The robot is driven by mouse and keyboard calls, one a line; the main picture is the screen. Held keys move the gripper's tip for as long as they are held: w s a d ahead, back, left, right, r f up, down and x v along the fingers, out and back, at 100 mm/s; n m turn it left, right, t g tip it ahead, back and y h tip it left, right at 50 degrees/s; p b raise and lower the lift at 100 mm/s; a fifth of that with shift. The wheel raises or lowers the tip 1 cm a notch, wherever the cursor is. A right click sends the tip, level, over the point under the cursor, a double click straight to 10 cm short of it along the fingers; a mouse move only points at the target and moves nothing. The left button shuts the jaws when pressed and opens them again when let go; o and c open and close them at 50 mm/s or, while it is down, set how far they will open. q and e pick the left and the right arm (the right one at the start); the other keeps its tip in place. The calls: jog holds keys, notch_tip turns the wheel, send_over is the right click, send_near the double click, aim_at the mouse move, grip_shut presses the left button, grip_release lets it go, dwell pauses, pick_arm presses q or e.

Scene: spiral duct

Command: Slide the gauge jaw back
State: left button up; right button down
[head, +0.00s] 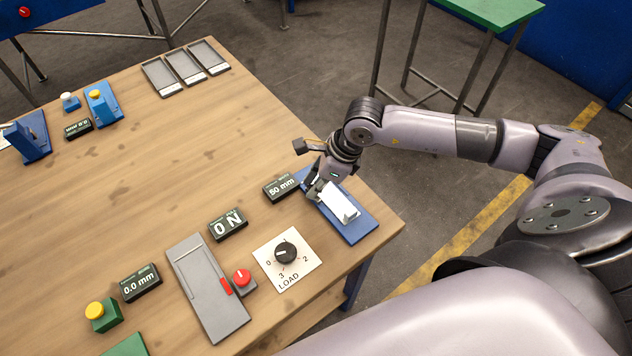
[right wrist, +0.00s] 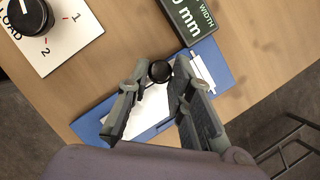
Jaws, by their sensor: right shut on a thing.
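The gauge is a blue base plate (head: 358,232) near the table's right corner, with a white block (head: 340,203) on it. The blue plate (right wrist: 207,50) and white parts also show in the right wrist view. A round black knob (right wrist: 160,71) stands on the gauge between my fingertips. My right gripper (head: 317,187) reaches down over the gauge; in the wrist view its two fingers (right wrist: 159,78) are shut on the knob, one on each side. The knob is hidden by the gripper in the head view. My left gripper is not in view.
A display reading 50 mm (head: 281,187) stands beside the gauge. A LOAD dial (head: 287,254), a 0 N display (head: 228,225), a grey device (head: 212,300) and a red button (head: 242,277) lie to the left. The table's middle (head: 190,150) is clear.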

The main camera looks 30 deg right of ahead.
aim_at(324, 208)
jog(key=a+b, duration=0.1)
jog(key=a, duration=0.1)
jog(key=shift+s+a+f, duration=0.1)
jog(key=shift+s+a, duration=0.05)
jog(key=shift+a, duration=0.55)
jog(key=shift+s, duration=0.1)
jog(key=c, duration=1.4)
grip_release()
jog(key=shift+a, duration=0.1)
jog(key=shift+r, duration=0.25)
jog(key=v, duration=1.2)
jog(key=shift+f, duration=0.1)
jog(key=shift+s+f, duration=0.1)
